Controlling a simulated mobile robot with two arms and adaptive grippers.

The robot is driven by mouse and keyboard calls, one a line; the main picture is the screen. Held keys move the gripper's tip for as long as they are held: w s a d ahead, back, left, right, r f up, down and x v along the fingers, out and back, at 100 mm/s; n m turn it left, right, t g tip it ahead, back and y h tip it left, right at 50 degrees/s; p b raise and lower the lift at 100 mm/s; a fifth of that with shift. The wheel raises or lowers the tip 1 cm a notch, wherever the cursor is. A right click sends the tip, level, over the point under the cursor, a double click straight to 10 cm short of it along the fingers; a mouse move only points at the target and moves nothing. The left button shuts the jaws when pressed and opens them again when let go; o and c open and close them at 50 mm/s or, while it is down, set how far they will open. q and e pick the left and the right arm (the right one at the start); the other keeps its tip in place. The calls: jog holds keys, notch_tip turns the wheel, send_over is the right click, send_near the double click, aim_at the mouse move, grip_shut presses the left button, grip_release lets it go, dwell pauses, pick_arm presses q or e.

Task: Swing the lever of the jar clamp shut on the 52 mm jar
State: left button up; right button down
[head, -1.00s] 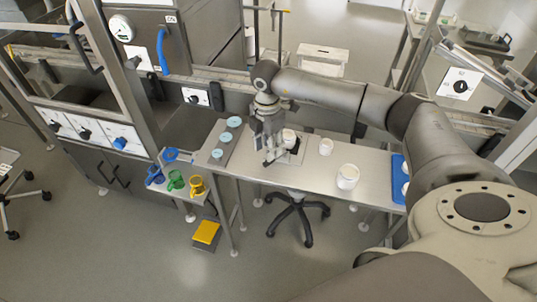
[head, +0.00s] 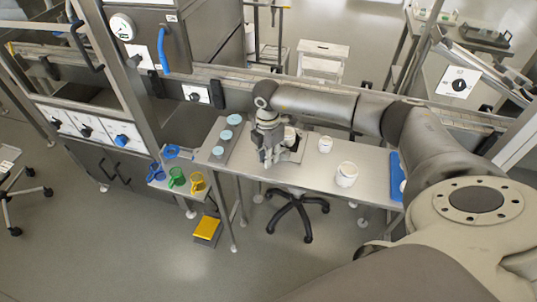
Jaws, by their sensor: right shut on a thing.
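A white jar (head: 289,135) stands upright in the jar clamp (head: 297,155), whose dark base plate lies on the long steel table. My right gripper (head: 268,162) points down at the left front side of this jar. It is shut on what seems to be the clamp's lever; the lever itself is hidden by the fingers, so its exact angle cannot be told. My left gripper is not in view.
A small white jar (head: 325,145) and a larger one (head: 346,175) stand to the right on the table. Coloured funnels (head: 177,178) sit on a low shelf. A blue tray (head: 397,178) is at the right end.

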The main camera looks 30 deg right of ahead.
jog(key=shift+s, duration=0.1)
dwell(0.4)
jog(key=n, duration=0.1)
jog(key=s+n+b, duration=0.1)
jog(key=n, duration=0.1)
jog(key=shift+s+d+f, duration=0.1)
jog(key=shift+s+d, duration=0.05)
jog(key=shift+d, duration=0.05)
jog(key=n+b, duration=0.1)
jog(key=s+d+n+b, duration=0.1)
jog(key=n, duration=0.1)
jog(key=shift+s, duration=0.3)
jog(key=n+b, duration=0.1)
jog(key=n, duration=0.1)
jog(key=s+d+n+b, duration=0.1)
jog(key=n, duration=0.1)
jog(key=shift+s+d, duration=0.15)
jog(key=shift+s+d+n+b, duration=0.2)
jog(key=shift+d+n+b, duration=0.35)
jog(key=shift+n, duration=0.45)
jog(key=shift+s+d+n+b, duration=0.2)
jog(key=shift+d+n+b, duration=0.15)
jog(key=shift+n+b, duration=0.5)
jog(key=c, duration=1.4)
grip_release()
